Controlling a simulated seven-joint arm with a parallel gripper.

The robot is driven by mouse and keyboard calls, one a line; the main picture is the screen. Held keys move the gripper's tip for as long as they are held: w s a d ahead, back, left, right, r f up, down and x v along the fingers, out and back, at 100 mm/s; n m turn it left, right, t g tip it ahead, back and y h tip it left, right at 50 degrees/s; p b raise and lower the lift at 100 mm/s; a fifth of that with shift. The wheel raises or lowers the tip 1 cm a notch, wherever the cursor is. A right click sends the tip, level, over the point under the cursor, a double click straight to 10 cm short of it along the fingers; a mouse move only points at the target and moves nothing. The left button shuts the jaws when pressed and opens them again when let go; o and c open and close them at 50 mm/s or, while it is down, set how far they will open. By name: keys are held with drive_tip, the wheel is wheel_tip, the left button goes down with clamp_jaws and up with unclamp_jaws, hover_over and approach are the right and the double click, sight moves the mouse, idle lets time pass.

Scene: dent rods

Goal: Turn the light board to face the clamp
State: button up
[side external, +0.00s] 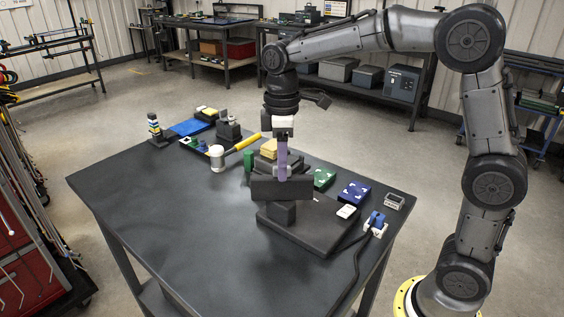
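A dark rectangular board (282,189) stands on a short post above a black base plate (318,232), near the middle of the table; it looks like the light board. Its broad dark face is toward the camera. My gripper (283,138) points down directly above it. A purple upright piece (282,160) shows between my gripper and the board. I cannot tell whether my fingers touch it or are closed on it. Behind the board are a yellow block (268,148) and dark parts, partly hidden by my gripper. I cannot pick out the clamp with certainty.
A mallet with a yellow handle (243,142) lies to the left on the dark table (190,230). Green (323,179) and blue (354,193) blocks, a blue-and-white item (375,222) and a cable lie to the right. The table's front left is clear.

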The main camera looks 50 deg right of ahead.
wheel_tip(320, 180, up, 14)
idle(0.6)
idle(0.4)
drive_tip(key=s+d+r+m+t, duration=0.1)
drive_tip(key=s+r+m+t, duration=0.1)
drive_tip(key=s, duration=1.2)
drive_tip(key=s+f+m+t, duration=0.1)
drive_tip(key=s+f+m, duration=0.2)
drive_tip(key=f, duration=0.4)
drive_tip(key=s+f+m+t, duration=0.2)
drive_tip(key=s+f, duration=0.3)
drive_tip(key=f, duration=0.3)
drive_tip(key=shift+d+m+t, duration=0.25)
drive_tip(key=shift+m+t, duration=0.05)
drive_tip(key=shift+m, duration=0.3)
